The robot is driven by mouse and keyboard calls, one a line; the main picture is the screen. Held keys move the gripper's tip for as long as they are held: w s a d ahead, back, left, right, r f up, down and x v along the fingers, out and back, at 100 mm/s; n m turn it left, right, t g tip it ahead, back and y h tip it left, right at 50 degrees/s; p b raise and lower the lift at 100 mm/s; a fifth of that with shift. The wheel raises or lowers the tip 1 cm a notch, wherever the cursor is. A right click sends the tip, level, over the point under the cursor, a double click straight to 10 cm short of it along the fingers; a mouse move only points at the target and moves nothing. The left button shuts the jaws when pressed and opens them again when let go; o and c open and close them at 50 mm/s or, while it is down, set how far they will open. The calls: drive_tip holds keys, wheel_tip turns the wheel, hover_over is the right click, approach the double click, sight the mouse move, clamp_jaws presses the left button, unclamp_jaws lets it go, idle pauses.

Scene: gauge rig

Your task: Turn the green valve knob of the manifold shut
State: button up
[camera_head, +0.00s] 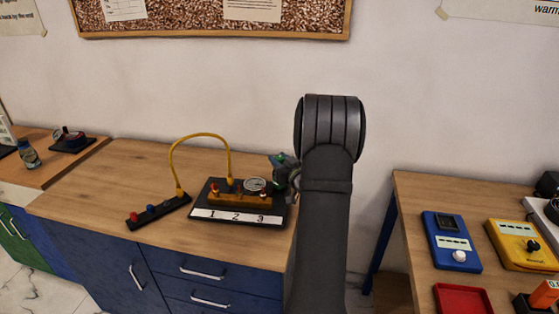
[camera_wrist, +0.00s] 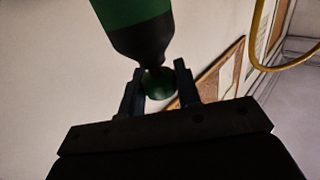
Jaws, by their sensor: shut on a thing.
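The manifold (camera_head: 238,200) is a yellow-orange bar on a black base with a white strip numbered 1, 2, 3. It carries a round gauge (camera_head: 255,185) and a red knob (camera_head: 213,189). My gripper (camera_head: 281,172) is at its right end, largely hidden by my arm. In the wrist view the green valve knob (camera_wrist: 159,84) sits between the two fingers of my gripper (camera_wrist: 160,90), which is shut on it. A green and dark body (camera_wrist: 140,28) hangs into the top of that view; I cannot tell what it is. The knob's turn angle cannot be read.
A yellow hose (camera_head: 202,136) arches from the manifold to a black block (camera_head: 158,212) with red and blue knobs. A right table (camera_head: 415,190) holds blue and yellow devices and a red tray (camera_head: 462,299).

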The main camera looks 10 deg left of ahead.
drive_tip(key=shift+m+t+h, duration=1.6)
drive_tip(key=shift+m+h, duration=0.4)
drive_tip(key=shift+h, duration=0.9)
drive_tip(key=o, duration=0.9)
drive_tip(key=shift+o, duration=0.2)
drive_tip(key=v, duration=1.7)
drive_tip(key=shift+s+f, duration=0.2)
drive_tip(key=shift+s, duration=0.05)
